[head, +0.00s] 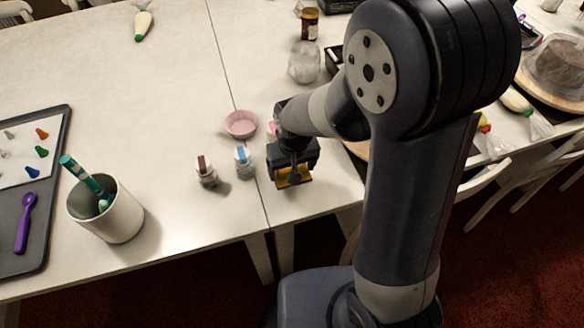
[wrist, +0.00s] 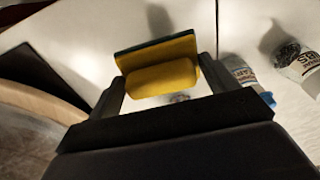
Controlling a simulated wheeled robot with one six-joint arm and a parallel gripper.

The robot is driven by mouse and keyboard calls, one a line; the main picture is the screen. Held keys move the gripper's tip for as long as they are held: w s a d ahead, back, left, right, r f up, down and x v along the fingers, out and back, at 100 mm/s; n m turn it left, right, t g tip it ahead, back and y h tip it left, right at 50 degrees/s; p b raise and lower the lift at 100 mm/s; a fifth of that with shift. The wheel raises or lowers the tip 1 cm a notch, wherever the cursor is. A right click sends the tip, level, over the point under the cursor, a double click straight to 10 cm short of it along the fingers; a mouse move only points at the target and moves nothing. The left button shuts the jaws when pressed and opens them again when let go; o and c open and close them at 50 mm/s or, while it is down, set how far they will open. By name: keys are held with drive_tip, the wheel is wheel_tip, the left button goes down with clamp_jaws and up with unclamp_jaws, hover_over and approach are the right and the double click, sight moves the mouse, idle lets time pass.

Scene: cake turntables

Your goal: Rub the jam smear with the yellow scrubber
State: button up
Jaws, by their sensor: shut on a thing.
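The yellow scrubber (head: 294,177) is a yellow sponge with a dark green layer. My gripper (head: 293,165) is shut on it, near the front edge of the white table. In the wrist view the scrubber (wrist: 160,67) sits between the two fingers of my gripper (wrist: 165,85), its dark green side facing away from the camera. I cannot make out the jam smear in either view. The scrubber and gripper may hide it. I cannot tell whether the scrubber touches the table.
Two small jars, one brown-marked (head: 206,172) and one blue-marked (head: 244,163), stand close left of my gripper. A pink bowl (head: 241,124) is behind them. A white cup (head: 107,212) stands further left. A clear jar (head: 304,62) is at the back.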

drive_tip(key=shift+r+p, duration=0.35)
drive_tip(key=shift+r, duration=0.5)
drive_tip(key=shift+r+p, duration=1.25)
drive_tip(key=shift+r, duration=0.3)
drive_tip(key=shift+f, duration=0.1)
